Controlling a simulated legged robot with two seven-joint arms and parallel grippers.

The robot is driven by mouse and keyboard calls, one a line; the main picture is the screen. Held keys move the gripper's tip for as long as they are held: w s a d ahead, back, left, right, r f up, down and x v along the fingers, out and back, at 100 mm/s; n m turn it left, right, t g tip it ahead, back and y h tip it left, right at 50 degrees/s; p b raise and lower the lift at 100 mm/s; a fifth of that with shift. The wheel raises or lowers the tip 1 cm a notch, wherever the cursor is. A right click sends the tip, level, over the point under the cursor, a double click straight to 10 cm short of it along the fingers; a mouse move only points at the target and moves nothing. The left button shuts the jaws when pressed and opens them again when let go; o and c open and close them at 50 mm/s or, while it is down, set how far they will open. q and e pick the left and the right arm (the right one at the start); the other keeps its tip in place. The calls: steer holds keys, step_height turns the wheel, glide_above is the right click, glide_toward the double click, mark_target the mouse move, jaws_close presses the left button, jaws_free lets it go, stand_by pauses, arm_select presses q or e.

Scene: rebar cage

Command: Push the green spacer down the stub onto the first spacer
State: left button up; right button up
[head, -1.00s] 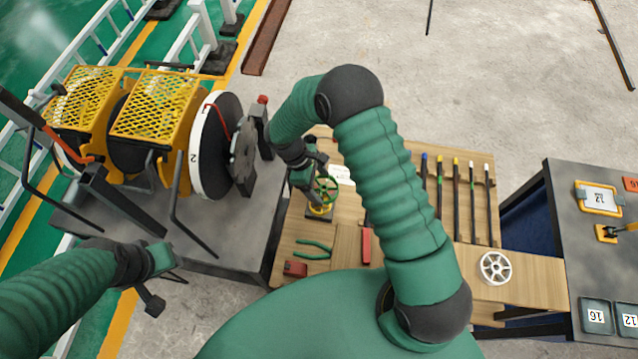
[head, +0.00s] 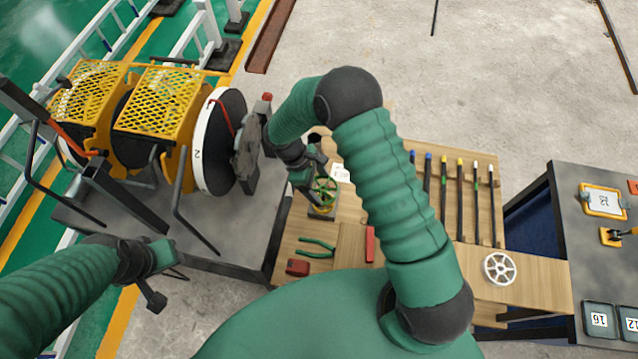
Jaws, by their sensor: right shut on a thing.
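The green spacer (head: 324,189) is a small spoked wheel at the stub on the wooden bench. The first spacer and the stub are too small and too covered to tell apart clearly. My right gripper (head: 314,181) reaches down from above and is shut on the green spacer at its left side. My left gripper (head: 165,277) hangs over the floor in front of the grey machine table, away from the bench. Its fingers look spread apart, with nothing between them.
Green-handled pliers (head: 317,246), a red block (head: 298,267) and a red bar (head: 370,244) lie on the bench (head: 400,215). The machine with yellow guards (head: 160,100) stands left.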

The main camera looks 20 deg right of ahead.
mark_target(320, 192)
steer(key=shift+a+f, duration=0.1)
steer(key=shift+f, duration=0.15)
steer(key=shift+a+r, duration=0.1)
steer(key=shift+r, duration=0.25)
steer(key=shift+d, duration=0.35)
stand_by(1.1)
steer(key=shift+f+b, duration=1.55)
steer(key=shift+f, duration=0.8)
